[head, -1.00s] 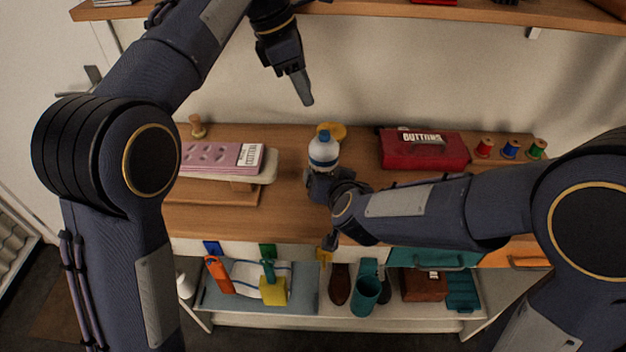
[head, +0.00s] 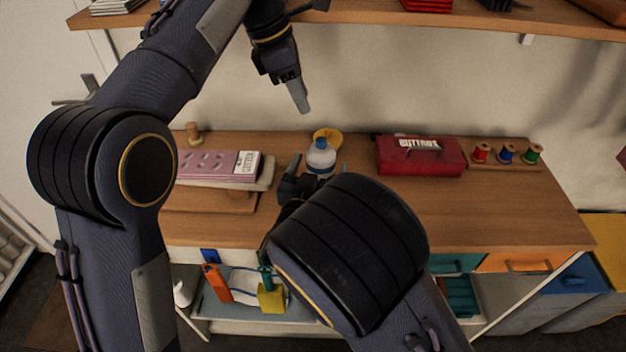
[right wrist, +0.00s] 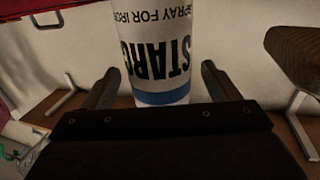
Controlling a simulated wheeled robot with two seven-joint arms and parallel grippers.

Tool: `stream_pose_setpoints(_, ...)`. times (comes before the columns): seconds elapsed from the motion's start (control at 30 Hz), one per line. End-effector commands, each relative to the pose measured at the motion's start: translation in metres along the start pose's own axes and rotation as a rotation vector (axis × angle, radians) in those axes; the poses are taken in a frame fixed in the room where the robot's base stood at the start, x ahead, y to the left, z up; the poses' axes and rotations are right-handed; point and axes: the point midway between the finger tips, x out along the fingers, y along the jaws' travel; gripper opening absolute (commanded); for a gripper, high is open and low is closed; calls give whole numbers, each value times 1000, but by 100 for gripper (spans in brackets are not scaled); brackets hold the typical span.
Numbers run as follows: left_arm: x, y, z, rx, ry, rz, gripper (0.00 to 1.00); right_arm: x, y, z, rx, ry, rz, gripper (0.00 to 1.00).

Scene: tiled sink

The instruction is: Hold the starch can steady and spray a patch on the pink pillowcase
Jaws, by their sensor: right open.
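The starch can (head: 321,158), white with a blue band and blue cap, stands upright on the wooden worktop. It shows close up and inverted in the right wrist view (right wrist: 158,45), with the word STARCH partly visible. My right gripper (head: 318,174) is open, with one finger on each side of the can; gaps show between fingers and can in the right wrist view (right wrist: 160,78). The pink pillowcase (head: 205,166) lies flat on a padded board left of the can. My left gripper (head: 302,98) hangs above and left of the can; its fingers overlap, so its opening is unclear.
A yellow object (head: 328,136) is just behind the can. A red button box (head: 420,156) and several thread spools (head: 507,153) stand to the right. A wooden shelf (head: 400,22) runs above. The worktop right of the can is fairly clear in front.

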Motion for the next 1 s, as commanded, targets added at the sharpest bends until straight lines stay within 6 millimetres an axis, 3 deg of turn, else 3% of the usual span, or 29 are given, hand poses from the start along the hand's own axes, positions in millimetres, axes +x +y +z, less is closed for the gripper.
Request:
stream_pose_setpoints(0.2, 0, 0, 0, 0, 0, 0, 36, 17, 0, 0, -1, -1, -1, 82)
stream_pose_setpoints(0.47, 0, 0, 0, 0, 0, 0, 36, 18, 0, 0, -1, -2, -2, 82)
stream_pose_setpoints(0.97, 0, 0, 0, 0, 0, 0, 36, 18, 0, 0, -1, -2, -2, 20)
stream_pose_setpoints(1.0, 0, 0, 0, 0, 0, 0, 31, 18, 0, 0, -1, -2, -2, 20)
